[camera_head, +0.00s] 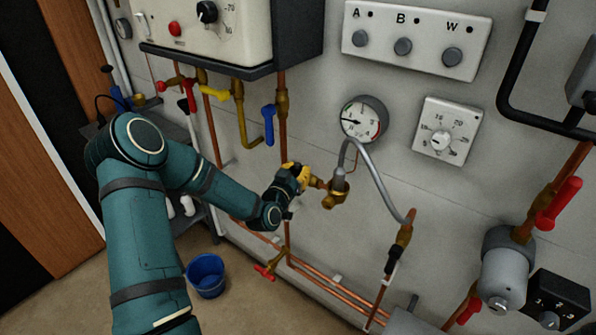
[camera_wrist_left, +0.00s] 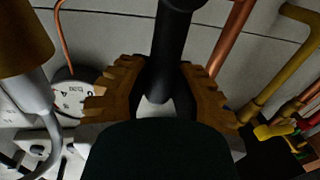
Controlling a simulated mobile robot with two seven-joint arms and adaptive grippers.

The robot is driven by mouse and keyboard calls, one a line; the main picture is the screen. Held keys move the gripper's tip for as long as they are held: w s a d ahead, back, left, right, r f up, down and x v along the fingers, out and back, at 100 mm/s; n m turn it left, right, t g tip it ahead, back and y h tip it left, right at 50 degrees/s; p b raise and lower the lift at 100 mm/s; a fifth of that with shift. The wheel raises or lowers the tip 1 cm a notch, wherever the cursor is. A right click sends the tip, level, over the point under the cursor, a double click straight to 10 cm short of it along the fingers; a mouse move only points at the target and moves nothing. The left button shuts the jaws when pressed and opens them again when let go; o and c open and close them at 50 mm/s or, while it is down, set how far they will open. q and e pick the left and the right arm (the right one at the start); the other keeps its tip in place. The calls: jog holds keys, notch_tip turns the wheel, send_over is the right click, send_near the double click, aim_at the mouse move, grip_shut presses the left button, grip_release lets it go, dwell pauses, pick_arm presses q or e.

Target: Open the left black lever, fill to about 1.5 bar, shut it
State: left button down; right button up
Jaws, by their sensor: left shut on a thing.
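My left gripper (camera_head: 297,178) is at the left brass filling valve (camera_head: 338,193), in front of the wall. In the left wrist view its yellow-brown fingers (camera_wrist_left: 163,88) are closed around the left black lever (camera_wrist_left: 173,38). In the head view the gripper hides most of that lever. The round pressure gauge (camera_head: 361,119) is just above the valve; its black needle points left, but the scale is too small to read. A grey braided hose (camera_head: 381,180) runs from the left valve to the right valve, whose black lever (camera_head: 392,260) hangs along the pipe. My right gripper is out of view.
A blue lever (camera_head: 268,124), yellow lever (camera_head: 214,93) and red levers sit on pipes under the boiler (camera_head: 206,32). A dial (camera_head: 441,139) is right of the gauge. A blue bucket (camera_head: 206,275) stands on the floor. Copper pipes run low along the wall.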

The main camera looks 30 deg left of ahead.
pick_arm(q)
jog(key=shift+a, duration=0.1)
jog(key=a+f+n+g+h+b, duration=0.1)
jog(key=a+f+n+b, duration=0.1)
jog(key=a+n, duration=0.3)
jog(key=shift+w+a+f+n+g+h+b, duration=0.2)
jog(key=shift+a+f+n+g+h+b, duration=0.25)
jog(key=shift+n, duration=1.85)
jog(key=shift+f, duration=0.1)
jog(key=c, duration=0.8)
grip_release()
jog(key=shift+d, duration=0.1)
